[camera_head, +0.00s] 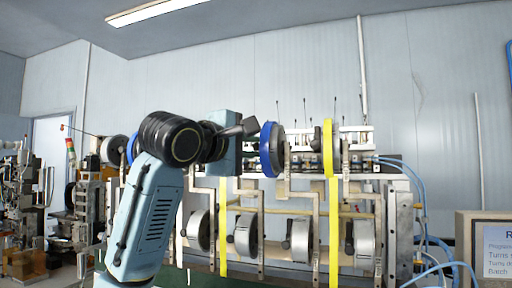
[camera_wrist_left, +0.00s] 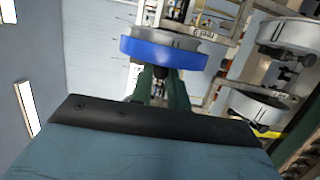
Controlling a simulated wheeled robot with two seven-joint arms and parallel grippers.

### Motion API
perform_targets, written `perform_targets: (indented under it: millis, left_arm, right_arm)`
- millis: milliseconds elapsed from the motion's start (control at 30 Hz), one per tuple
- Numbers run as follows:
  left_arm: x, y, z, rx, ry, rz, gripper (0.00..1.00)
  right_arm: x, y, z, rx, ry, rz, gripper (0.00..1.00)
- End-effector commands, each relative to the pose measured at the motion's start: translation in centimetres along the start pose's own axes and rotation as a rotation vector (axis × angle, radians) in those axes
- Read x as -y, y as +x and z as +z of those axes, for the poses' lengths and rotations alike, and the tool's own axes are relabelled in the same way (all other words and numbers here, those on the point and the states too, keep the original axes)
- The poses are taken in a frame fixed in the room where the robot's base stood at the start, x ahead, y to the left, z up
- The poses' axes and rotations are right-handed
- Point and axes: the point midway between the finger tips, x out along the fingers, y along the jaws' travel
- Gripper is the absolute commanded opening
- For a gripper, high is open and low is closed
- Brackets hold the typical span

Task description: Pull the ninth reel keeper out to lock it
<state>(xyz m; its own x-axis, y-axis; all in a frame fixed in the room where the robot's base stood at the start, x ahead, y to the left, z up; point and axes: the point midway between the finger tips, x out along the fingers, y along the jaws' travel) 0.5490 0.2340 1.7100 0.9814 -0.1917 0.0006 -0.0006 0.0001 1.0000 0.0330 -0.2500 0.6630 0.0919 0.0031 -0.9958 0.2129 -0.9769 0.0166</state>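My left gripper (camera_head: 250,153) reaches in from the left at the upper row of reels, close to the left side of a reel with a blue rim (camera_head: 268,150). In the left wrist view my two dark green fingers (camera_wrist_left: 163,84) stand a little apart in front of the blue-rimmed reel (camera_wrist_left: 163,52). Their tips lie close to its face; contact cannot be told. Dark keeper handles show on other reels, such as one (camera_head: 286,243) in the lower row. No number marks the ninth. My right gripper is not in view.
The winder's metal frame (camera_head: 392,235) carries lower silver reels (camera_head: 246,236) and yellow vertical strips (camera_head: 333,215). Blue hoses (camera_head: 425,205) hang at its right. A sign panel (camera_head: 497,250) stands at far right, and other machinery (camera_head: 85,195) at left. Open space lies above the frame.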

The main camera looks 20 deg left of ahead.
Motion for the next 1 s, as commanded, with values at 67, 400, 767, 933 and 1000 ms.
perform_targets:
  millis: [67, 400, 767, 933, 1000]
  left_arm:
    - [0.0, 0.0, 0.0, 0.0, 0.0, -0.001, 0.06]
    - [0.0, 0.0, 0.0, 0.0, 0.0, -0.001, 0.06]
    - [0.0, -0.8, 0.2, 0.0, 0.0, -0.001, 0.06]
    - [0.1, -1.2, 0.3, 0.0, 0.0, -0.001, 0.06]
    - [0.1, -1.4, 0.4, 0.0, 0.0, -0.001, 0.06]
  right_arm:
    - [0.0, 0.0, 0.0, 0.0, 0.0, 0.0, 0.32]
    - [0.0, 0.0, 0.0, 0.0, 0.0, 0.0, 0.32]
    - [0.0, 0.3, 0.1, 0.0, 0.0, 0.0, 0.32]
    - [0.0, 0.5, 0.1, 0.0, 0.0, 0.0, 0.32]
    - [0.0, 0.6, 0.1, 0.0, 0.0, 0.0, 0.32]
